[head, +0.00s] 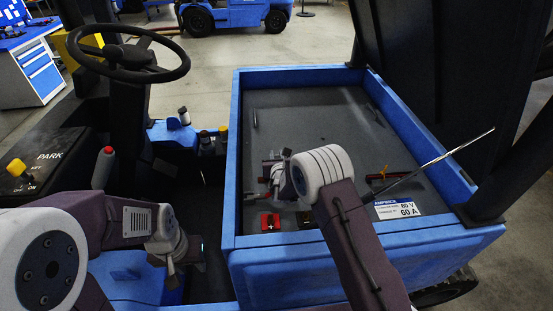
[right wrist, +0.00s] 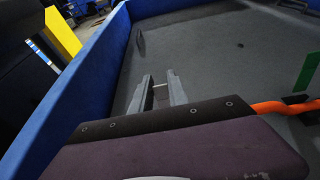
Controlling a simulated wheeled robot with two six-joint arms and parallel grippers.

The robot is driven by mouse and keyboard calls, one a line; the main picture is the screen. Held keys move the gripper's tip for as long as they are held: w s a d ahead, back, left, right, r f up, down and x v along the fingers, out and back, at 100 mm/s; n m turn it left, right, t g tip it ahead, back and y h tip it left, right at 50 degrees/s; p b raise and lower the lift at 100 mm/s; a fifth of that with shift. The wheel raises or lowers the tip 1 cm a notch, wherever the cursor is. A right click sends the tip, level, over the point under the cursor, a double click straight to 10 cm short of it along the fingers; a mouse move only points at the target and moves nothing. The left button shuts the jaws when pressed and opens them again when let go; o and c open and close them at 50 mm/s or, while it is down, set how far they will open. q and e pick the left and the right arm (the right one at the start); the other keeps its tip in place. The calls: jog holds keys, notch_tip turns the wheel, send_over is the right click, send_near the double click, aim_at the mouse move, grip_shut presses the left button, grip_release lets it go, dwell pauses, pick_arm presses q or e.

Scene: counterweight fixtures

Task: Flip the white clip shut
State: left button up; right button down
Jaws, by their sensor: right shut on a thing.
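My right gripper (head: 268,172) reaches down into the blue-walled bay of the vehicle, near its left side. In the right wrist view its two grey fingers (right wrist: 160,90) stand close together with a small pale piece (right wrist: 160,86) between them. They are shut on this piece; I cannot tell for sure that it is the white clip. No other white clip shows clearly, as my wrist and fingers hide much of that spot. My left gripper (head: 171,275) hangs low beside the seat, away from the bay; its finger gap is not clear.
A red block (head: 270,222) and a dark block lie near the bay's front wall. A red handle (head: 380,174), a long thin rod (head: 440,158) and a white label (head: 397,209) are to the right. An orange cable (right wrist: 285,106) runs right of my fingers. The bay's far floor is clear.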

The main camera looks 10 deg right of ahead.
jog(key=s+t+b, duration=0.1)
jog(key=b, duration=0.3)
jog(key=s+t+b, duration=0.1)
jog(key=t+b, duration=0.1)
jog(key=b, duration=0.3)
jog(key=shift+f, duration=0.35)
jog(key=shift+r, duration=0.15)
jog(key=shift+r+t, duration=0.2)
jog(key=shift+t, duration=0.1)
jog(key=c, duration=1.3)
grip_release()
jog(key=shift+s, duration=0.1)
